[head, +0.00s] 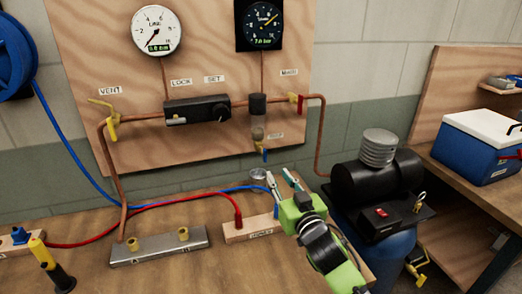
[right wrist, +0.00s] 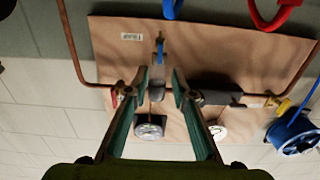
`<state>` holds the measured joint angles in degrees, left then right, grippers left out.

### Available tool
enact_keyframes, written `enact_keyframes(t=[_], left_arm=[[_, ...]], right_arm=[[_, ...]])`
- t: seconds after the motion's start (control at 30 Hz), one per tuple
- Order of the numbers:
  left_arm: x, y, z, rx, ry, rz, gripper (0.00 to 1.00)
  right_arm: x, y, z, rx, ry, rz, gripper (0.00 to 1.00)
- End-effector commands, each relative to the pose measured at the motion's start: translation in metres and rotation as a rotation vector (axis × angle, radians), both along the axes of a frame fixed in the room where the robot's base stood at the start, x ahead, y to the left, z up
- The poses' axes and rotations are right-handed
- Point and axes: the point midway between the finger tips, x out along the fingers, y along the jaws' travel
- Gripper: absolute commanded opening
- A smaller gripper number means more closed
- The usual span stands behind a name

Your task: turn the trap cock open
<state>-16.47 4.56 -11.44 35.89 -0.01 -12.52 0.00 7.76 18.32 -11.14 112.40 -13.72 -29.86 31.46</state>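The trap cock (head: 265,153) is a small blue lever hanging below the trap, beside the TRAP label on the wooden panel. It also shows in the right wrist view (right wrist: 160,46), where the picture is upside down. My right gripper (head: 281,176) is open and empty, in front of and below the cock in the head view. In the right wrist view its fingertips (right wrist: 161,77) stand apart, with the cock and trap seen between and beyond them. I see no contact with the lever. My left gripper is not in view.
The panel carries a yellow vent lever (head: 112,130), a black regulator (head: 197,110), a red main lever (head: 298,104) and two gauges. Blue and red hoses cross the bench (head: 200,262). A black compressor (head: 376,182) stands right of my right gripper.

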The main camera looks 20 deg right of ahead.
Motion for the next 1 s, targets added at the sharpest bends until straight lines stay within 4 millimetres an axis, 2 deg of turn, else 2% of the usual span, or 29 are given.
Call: enact_keyframes(t=[0.37,0.47,0.7,1.0], left_arm=[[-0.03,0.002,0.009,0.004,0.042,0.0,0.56],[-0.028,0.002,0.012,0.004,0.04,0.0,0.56],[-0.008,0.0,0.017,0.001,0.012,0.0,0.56],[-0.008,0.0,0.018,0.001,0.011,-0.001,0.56]], right_arm=[[0.06,0.002,0.002,0.0,0.0,0.0,0.24],[0.078,0.003,0.001,0.001,0.001,-0.001,0.24],[0.113,0.004,0.0,0.001,0.001,0.0,0.24],[0.133,0.005,-0.001,0.0,0.001,0.0,0.24]])
